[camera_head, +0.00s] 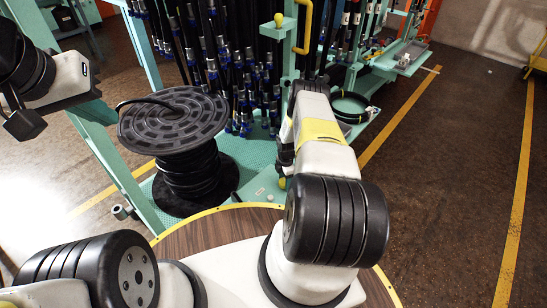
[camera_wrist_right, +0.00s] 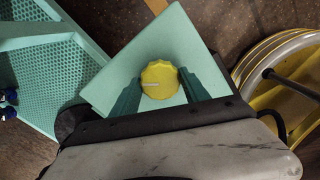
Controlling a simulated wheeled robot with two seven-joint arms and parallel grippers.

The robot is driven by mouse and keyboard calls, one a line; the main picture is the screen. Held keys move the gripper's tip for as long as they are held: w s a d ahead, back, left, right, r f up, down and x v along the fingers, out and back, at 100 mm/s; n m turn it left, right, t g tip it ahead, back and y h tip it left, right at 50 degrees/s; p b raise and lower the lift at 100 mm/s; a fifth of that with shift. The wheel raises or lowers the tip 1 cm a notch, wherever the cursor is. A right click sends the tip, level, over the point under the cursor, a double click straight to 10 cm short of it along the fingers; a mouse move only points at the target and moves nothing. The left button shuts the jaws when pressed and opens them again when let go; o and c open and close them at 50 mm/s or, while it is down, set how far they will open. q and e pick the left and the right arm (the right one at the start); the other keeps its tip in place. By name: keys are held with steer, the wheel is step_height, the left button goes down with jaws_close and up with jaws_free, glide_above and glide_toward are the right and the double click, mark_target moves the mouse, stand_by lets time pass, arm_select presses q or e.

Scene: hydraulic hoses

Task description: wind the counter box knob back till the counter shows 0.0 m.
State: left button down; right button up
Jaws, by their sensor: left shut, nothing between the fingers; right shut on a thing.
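The counter box is a teal box (camera_wrist_right: 150,45) seen from above in the right wrist view. Its yellow knob (camera_wrist_right: 160,79) is round with a ridged edge and a white pointer line toward the left. My right gripper (camera_wrist_right: 161,91) is shut on the knob, one finger on each side. In the head view the box (camera_head: 262,188) shows left of my right gripper (camera_head: 284,168), with part of the yellow knob below the fingers. The counter reading is not legible. My left gripper (camera_head: 25,124) is only partly seen at the left edge, away from the box, with nothing in it.
A black hose reel (camera_head: 173,120) stands left of the box. Several hoses with blue fittings (camera_head: 240,85) hang behind it. A teal post with a yellow handle (camera_head: 303,30) rises behind my right arm. Open floor (camera_head: 440,170) lies at the right.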

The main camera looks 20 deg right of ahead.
steer(key=m, duration=0.4)
steer(key=shift+m, duration=1.7)
steer(key=shift+m, duration=1.8)
stand_by(0.8)
steer(key=shift+m, duration=1.9)
stand_by(1.4)
